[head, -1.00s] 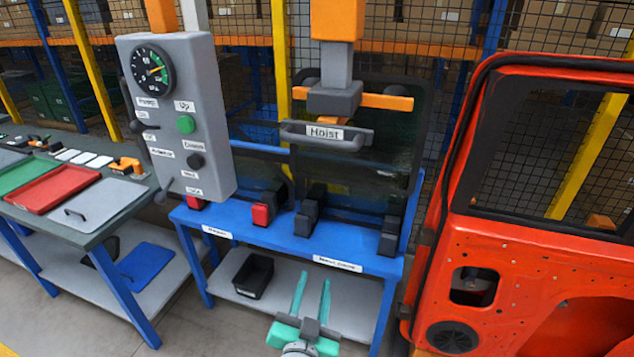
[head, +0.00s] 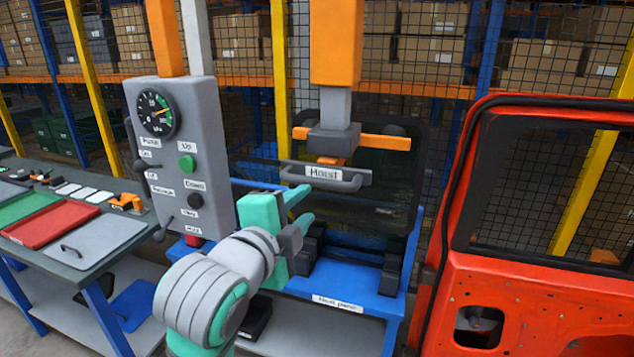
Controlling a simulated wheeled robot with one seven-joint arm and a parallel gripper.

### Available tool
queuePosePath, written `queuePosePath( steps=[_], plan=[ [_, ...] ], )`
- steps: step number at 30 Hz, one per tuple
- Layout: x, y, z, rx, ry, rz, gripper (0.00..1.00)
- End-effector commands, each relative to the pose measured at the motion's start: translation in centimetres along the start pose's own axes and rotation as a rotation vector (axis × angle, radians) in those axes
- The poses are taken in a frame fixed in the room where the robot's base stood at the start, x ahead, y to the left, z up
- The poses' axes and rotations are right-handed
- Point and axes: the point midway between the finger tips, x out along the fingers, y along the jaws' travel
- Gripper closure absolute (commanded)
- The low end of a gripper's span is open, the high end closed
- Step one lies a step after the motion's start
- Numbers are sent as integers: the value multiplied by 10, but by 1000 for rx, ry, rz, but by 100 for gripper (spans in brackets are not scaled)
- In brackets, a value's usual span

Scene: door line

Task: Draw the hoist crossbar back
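The hoist (head: 336,50) hangs from above, with an orange crossbar (head: 384,142) through its grey block. Dark suction cups sit behind the bar's ends, at the dark glass pane (head: 385,195). A grey handle (head: 350,184) labelled "Hoist" is in front of and below the crossbar. My gripper (head: 304,206) has teal fingers, held apart with nothing visible between them. Its fingertips are just below the handle's left end in the picture; I cannot tell how far apart in depth. My arm hides part of the blue rack behind it.
The grey control box (head: 180,150) with gauge, green button and levers stands left of my gripper. The blue pane rack (head: 400,270) is below the hoist. The orange-red door (head: 545,300) stands at right. A bench (head: 75,258) with trays is at left.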

Motion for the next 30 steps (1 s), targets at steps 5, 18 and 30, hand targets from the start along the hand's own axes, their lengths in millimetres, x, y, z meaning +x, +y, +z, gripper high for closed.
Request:
queuePosePath(
  steps=[5, 18, 30],
  plan=[
    [-14, -21, -3, 131, -24, 34, 66],
    [19, -24, -3, 171, -32, 51, 66],
    [80, -21, -3, 172, -29, 49, 66]
  ],
)
